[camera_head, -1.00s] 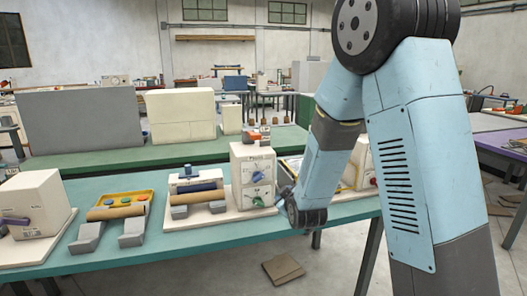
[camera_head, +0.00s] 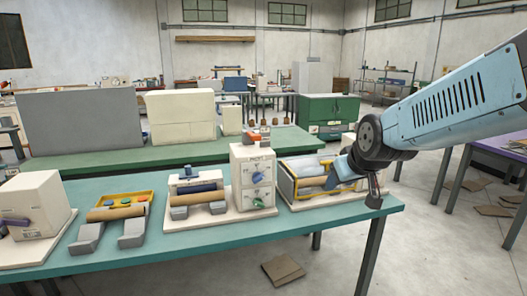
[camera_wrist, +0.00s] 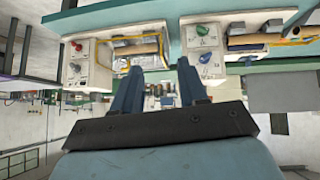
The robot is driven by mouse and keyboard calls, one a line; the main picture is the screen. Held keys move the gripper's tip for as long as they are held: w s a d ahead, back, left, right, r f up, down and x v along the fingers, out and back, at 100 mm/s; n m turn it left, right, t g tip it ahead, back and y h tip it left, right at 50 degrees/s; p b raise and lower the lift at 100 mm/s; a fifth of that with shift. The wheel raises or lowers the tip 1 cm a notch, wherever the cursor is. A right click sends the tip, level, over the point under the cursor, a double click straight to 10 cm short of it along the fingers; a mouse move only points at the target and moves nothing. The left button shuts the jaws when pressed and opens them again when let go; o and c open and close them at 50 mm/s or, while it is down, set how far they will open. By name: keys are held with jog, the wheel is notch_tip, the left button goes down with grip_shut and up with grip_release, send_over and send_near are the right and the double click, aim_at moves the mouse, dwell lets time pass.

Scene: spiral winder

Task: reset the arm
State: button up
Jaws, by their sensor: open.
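My arm comes in from the right edge of the head view. My gripper (camera_head: 374,196) hangs near the right end of the teal table (camera_head: 205,247), in front of a winder with a yellow frame (camera_head: 309,172), and partly covers it. In the wrist view my gripper (camera_wrist: 158,80) shows two dark blue fingers spread apart with nothing between them. The wrist view is upside down, with the winder (camera_wrist: 135,52) and the white control box (camera_wrist: 204,42) near the top.
The control box (camera_head: 254,178) with blue and green knobs stands left of my gripper. Roller units (camera_head: 118,210) line the table to the left. A green cabinet (camera_head: 328,112) stands behind. Cardboard (camera_head: 283,269) lies on the floor.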

jog(key=s+d+r+m+g, duration=0.1)
jog(key=s+d, duration=0.1)
jog(key=s, duration=0.6)
jog(key=s+d+r+m+g+h, duration=0.1)
jog(key=s+d+r+m+g, duration=0.1)
jog(key=s, duration=0.6)
jog(key=shift+d+r, duration=0.2)
jog(key=shift+r, duration=0.05)
